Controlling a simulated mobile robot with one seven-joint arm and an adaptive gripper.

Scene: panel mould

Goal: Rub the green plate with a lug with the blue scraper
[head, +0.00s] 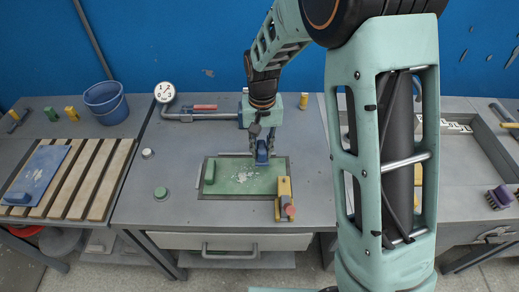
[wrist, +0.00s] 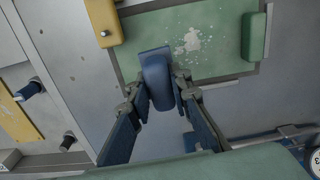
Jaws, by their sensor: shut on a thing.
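The green plate (head: 232,188) lies in a recess in the grey worktop, with its green lug (head: 209,172) at the left end. Pale patches mark its middle. In the wrist view the plate (wrist: 215,60) fills the upper part, with the lug (wrist: 254,36) at upper right. My gripper (head: 262,146) is shut on the blue scraper (head: 262,157), over the plate's far edge. In the wrist view the scraper (wrist: 157,80) sits between the fingers of my gripper (wrist: 158,94), its end overlapping the plate. I cannot tell whether it touches.
A yellow block (head: 284,187) with a red knob stands at the plate's right end. A gauge on a pipe (head: 165,92) and a blue bucket (head: 105,101) are behind left. A blue plate (head: 43,172) lies on wooden slats. The worktop left of the green plate is mostly clear.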

